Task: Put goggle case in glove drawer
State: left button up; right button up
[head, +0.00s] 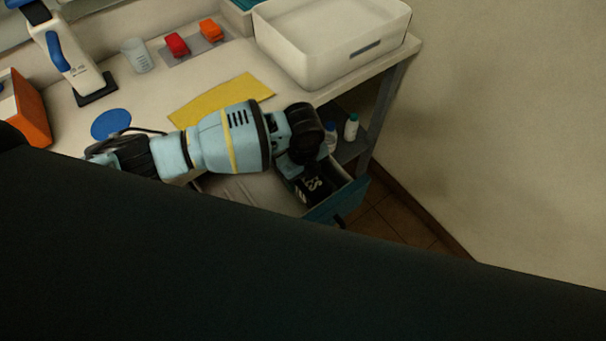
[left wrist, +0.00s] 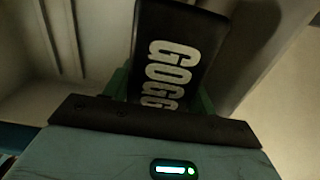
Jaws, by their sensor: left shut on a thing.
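The goggle case (head: 314,190) is black with white lettering. In the left wrist view the case (left wrist: 172,55) shows large white letters reading "GOGG". My left gripper (left wrist: 160,92) is shut on it, with green fingers at its two sides. In the head view my left gripper (head: 298,172) points down over the open teal drawer (head: 350,197) below the bench, with the case at or inside the drawer opening. I cannot tell whether the case touches the drawer floor. My arm hides part of the drawer and the fingers. My right gripper is not in view.
A white bin (head: 330,45) stands on the bench (head: 235,55) above the drawer. A yellow cloth (head: 220,98) lies on the bench near my arm. Two small bottles (head: 351,127) stand on a shelf beside the drawer. A wall (head: 500,120) is at the right.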

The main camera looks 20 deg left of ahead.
pick_arm(q)
jog(key=shift+f, duration=0.6)
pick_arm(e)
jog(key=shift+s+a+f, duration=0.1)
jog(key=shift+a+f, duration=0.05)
pick_arm(q)
jog(key=o, duration=1.1)
jog(key=shift+r, duration=0.25)
notch_tip(320, 180, up, 11)
jog(key=shift+r+p, duration=0.2)
jog(key=shift+p, duration=0.4)
jog(key=shift+r, duration=0.7)
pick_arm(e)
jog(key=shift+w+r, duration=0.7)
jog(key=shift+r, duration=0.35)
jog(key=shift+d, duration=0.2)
